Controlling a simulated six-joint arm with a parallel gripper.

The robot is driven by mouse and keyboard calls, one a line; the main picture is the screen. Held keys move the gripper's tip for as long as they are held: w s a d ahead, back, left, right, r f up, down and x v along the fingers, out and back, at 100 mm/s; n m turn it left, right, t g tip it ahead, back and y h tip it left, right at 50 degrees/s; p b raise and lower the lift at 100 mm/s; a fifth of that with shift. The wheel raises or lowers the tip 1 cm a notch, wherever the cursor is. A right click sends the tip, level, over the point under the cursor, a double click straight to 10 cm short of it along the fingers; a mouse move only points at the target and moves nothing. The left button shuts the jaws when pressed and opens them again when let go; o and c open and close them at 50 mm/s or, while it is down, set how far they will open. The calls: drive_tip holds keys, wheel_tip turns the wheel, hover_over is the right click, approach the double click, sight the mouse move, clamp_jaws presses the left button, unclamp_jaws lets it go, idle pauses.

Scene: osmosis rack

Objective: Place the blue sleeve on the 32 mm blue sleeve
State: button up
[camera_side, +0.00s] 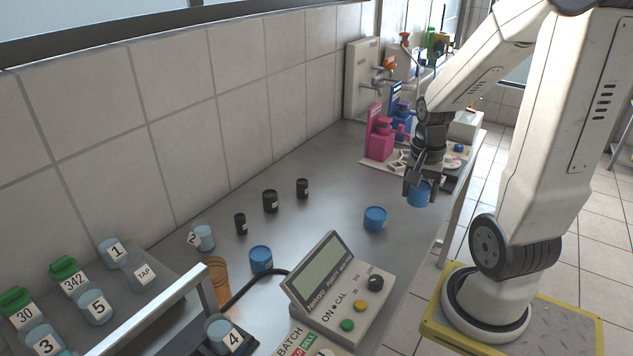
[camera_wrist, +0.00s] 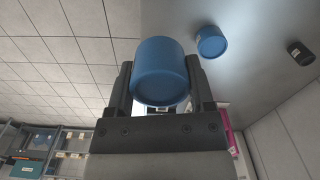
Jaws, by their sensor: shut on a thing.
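My gripper (camera_wrist: 160,85) is shut on a blue sleeve (camera_wrist: 160,66), which sits between the two dark fingers in the wrist view. In the side view my gripper (camera_side: 420,185) holds this sleeve (camera_side: 418,194) in the air near the right edge of the bench. A second blue sleeve (camera_side: 375,218) stands upright on the bench, lower left of the held one and apart from it; it also shows in the wrist view (camera_wrist: 211,41). A third blue sleeve (camera_side: 261,259) stands farther left, behind the meter. I cannot read which sleeve is the 32 mm one.
Several black sleeves (camera_side: 270,201) stand along the wall side. A meter (camera_side: 335,290) with a cable stands at the front. An orange cup (camera_side: 216,277) and a rack (camera_side: 190,300) with numbered bottles are at left. Pink (camera_side: 380,140) and blue dispensers stand behind my gripper.

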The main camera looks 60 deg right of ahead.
drive_tip(key=w+d+f, duration=0.4)
drive_tip(key=w+d, duration=0.1)
drive_tip(key=w, duration=0.3)
hover_over(376, 212)
drive_tip(key=s, duration=0.1)
drive_tip(key=f, duration=0.4)
drive_tip(key=shift+a+f, duration=0.25)
drive_tip(key=shift+a, duration=0.15)
drive_tip(key=shift+w+d+f, duration=0.2)
drive_tip(key=shift+w+f, duration=0.1)
drive_tip(key=shift+f, duration=0.1)
drive_tip(key=shift+w+d+f, duration=0.15)
drive_tip(key=shift+w+f, duration=0.05)
drive_tip(key=shift+f, duration=1.65)
drive_tip(key=shift+f, duration=0.1)
